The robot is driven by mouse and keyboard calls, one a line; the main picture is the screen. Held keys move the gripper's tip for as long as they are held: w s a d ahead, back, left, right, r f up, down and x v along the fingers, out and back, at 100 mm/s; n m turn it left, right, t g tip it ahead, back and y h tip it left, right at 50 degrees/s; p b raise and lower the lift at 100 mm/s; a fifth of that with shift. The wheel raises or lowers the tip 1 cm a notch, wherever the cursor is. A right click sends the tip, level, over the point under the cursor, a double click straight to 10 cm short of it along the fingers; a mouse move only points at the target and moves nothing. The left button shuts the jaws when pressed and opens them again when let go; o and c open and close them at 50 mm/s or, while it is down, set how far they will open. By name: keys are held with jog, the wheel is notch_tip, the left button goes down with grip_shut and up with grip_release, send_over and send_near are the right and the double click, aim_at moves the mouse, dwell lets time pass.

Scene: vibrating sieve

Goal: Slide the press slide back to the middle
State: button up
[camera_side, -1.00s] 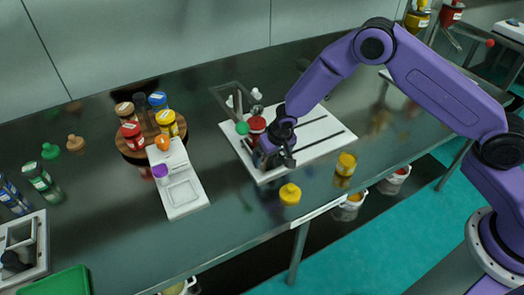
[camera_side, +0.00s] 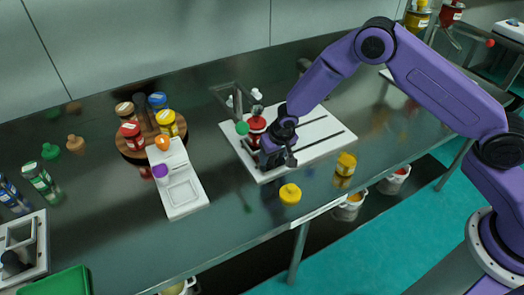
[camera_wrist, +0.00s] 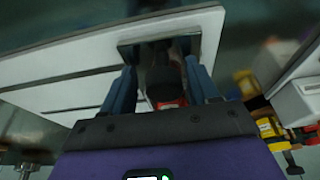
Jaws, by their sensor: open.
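A white board (camera_side: 318,132) with dark slots lies on the table. My gripper (camera_side: 268,160) is low over its front left part, and its fingers are partly hidden by the wrist. In the wrist view my gripper (camera_wrist: 163,75) is open, with one blue finger on each side of a dark upright part and a red-bodied piece (camera_wrist: 163,103). A grey metal bracket (camera_wrist: 140,44), which may be the press slide, lies at the fingertips over the white board. I cannot tell whether the fingers touch it. A red jar (camera_side: 257,124) stands just behind my gripper.
A green knob (camera_side: 242,127) and a grey metal frame (camera_side: 230,90) stand at the board's left. Yellow pieces (camera_side: 290,194) (camera_side: 346,164) are in front. A white tray (camera_side: 181,190) and a round wooden stand (camera_side: 128,150) with several jars are to the left.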

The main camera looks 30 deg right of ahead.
jog(key=shift+d, duration=6.5)
jog(key=o, duration=0.8)
jog(key=shift+c, duration=0.2)
jog(key=v, duration=0.9)
jog(key=shift+a, duration=0.1)
